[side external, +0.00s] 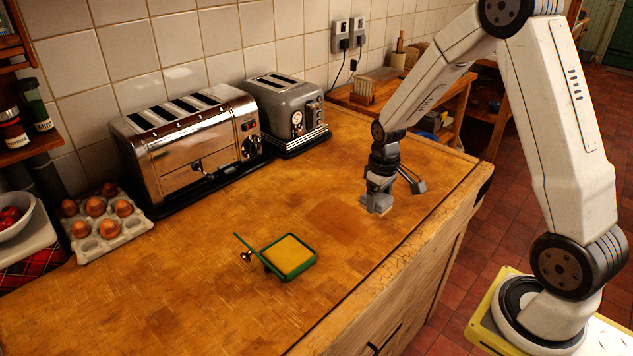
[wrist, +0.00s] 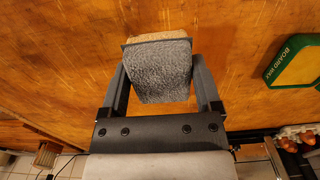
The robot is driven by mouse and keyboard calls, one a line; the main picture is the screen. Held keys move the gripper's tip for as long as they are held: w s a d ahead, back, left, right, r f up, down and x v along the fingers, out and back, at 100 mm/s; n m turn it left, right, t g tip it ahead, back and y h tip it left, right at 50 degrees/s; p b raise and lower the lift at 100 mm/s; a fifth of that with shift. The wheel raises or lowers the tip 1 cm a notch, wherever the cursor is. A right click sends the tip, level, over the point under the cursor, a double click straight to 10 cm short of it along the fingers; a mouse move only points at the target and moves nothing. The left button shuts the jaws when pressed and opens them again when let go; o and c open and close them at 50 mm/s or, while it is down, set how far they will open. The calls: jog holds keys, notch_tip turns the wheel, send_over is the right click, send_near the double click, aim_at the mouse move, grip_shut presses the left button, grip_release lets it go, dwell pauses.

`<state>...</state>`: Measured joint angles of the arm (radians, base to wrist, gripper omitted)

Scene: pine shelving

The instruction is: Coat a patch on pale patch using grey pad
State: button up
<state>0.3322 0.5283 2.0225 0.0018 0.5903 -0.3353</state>
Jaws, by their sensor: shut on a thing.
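My gripper (side external: 381,197) is shut on the grey pad (side external: 374,203), low over the wooden counter near its front edge; whether the pad touches the wood is unclear. In the wrist view the fuzzy grey pad (wrist: 158,72) sits between both fingers, with a tan strip along its far edge. A smooth, darker reddish patch (side external: 338,218) lies on the counter just left of the pad. I cannot make out a distinct pale patch. A green tin of yellow wax (side external: 288,256) lies open to the left; its "BOARD WAX" edge (wrist: 287,60) shows in the wrist view.
A chrome toaster (side external: 190,140) and a smaller grey toaster (side external: 287,112) stand along the tiled wall. An egg tray (side external: 108,228) and a white bowl (side external: 14,222) are at the left. The counter around the wax tin and my gripper is clear.

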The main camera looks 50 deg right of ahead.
aim_at(376, 227)
jog(key=shift+f, duration=2.4)
jog(key=shift+w+f, duration=0.5)
jog(key=shift+w, duration=1.6)
jog(key=shift+s, duration=2.25)
jog(key=shift+w+r, duration=0.15)
jog(key=shift+r, duration=3.85)
